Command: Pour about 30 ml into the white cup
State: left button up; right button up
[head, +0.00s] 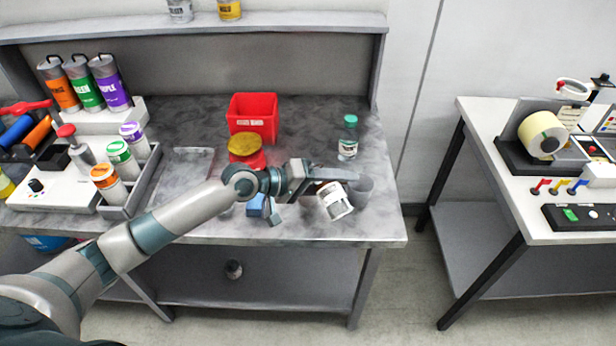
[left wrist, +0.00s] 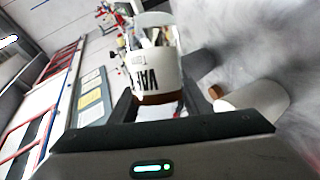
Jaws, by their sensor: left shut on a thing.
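My left gripper (head: 322,182) is shut on a jar (head: 335,202) with a white label, held tilted above the table's front right part. In the left wrist view the jar (left wrist: 155,72) sits between my fingers, with dark letters starting "VAR", a clear glass-like end and a brown band near the fingers. Whether anything flows, and the cup's inside, I cannot tell. My right gripper is not in view.
A green-capped bottle (head: 348,138) stands behind the cup. A red bin (head: 252,116), a yellow-lidded red tub (head: 246,150) and a blue object (head: 262,207) lie near my arm. A rack of labelled bottles (head: 148,178) is at left. The table's right front edge is close.

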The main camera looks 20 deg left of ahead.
aim_at(335, 187)
pick_arm(q)
jog(key=shift+w, duration=0.15)
jog(key=shift+a+f+m, duration=0.1)
jog(key=shift+f+m, duration=0.15)
jog(key=shift+m, duration=0.05)
jog(key=shift+w+y+p, duration=0.1)
jog(key=shift+y+p, duration=0.2)
jog(key=shift+p, duration=0.15)
dwell(1.8)
jog(key=shift+w+a+f+m+t+y+p, duration=0.15)
jog(key=shift+f+m+t+y+p, duration=0.25)
jog(key=shift+m+t+y+p, duration=0.65)
jog(key=shift+w+a+f+m+t+y+p, duration=0.15)
jog(key=shift+f+m+t+y+p, duration=0.3)
jog(key=shift+m+p, duration=1.15)
jog(key=shift+a+f+m+t+y+p, duration=0.25)
jog(key=shift+m+t+y+p, duration=0.55)
jog(key=shift+m, duration=0.85)
jog(key=shift+d, duration=0.1)
